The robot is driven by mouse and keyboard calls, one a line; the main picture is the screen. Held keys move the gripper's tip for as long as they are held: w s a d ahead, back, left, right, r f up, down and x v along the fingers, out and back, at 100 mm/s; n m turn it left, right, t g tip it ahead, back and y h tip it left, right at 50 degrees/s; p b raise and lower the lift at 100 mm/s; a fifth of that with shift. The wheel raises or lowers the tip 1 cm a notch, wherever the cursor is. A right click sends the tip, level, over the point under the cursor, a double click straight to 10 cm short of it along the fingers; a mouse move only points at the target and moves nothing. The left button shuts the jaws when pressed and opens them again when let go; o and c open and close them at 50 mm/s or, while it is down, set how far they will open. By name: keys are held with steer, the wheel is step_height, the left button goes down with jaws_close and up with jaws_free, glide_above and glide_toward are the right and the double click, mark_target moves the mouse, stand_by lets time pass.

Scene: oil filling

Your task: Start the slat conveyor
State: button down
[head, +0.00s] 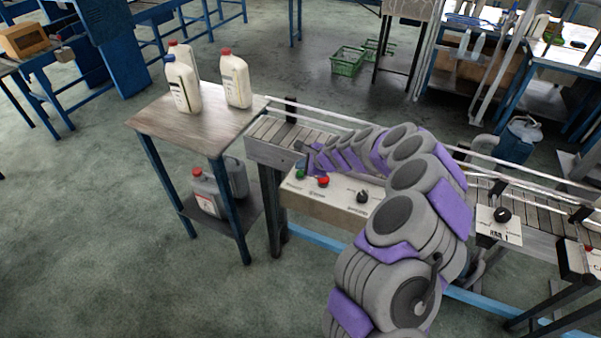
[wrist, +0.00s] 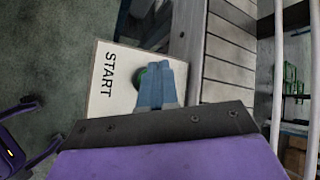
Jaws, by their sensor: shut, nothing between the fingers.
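The slat conveyor (head: 268,133) runs from the middle to the right, and its slats also show in the wrist view (wrist: 222,70). A pale control box (head: 325,203) on its side carries a green button (head: 300,174), a red button (head: 323,181) and a black knob (head: 362,197). In the wrist view the green button (wrist: 139,80) sits beside the word START (wrist: 110,75), partly hidden by my fingers. My gripper (head: 303,158) is shut and empty, its fingertips (wrist: 158,68) over or right beside the green button. I cannot tell whether they touch it.
A side table (head: 150,121) left of the conveyor holds several white bottles (head: 236,80), with grey containers (head: 207,195) on its lower shelf. Another knob box (head: 497,225) stands on the right. A rail (head: 340,118) borders the conveyor. Floor at the front left is clear.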

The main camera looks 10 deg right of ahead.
steer(key=shift+f, duration=0.1)
steer(key=shift+f, duration=0.3)
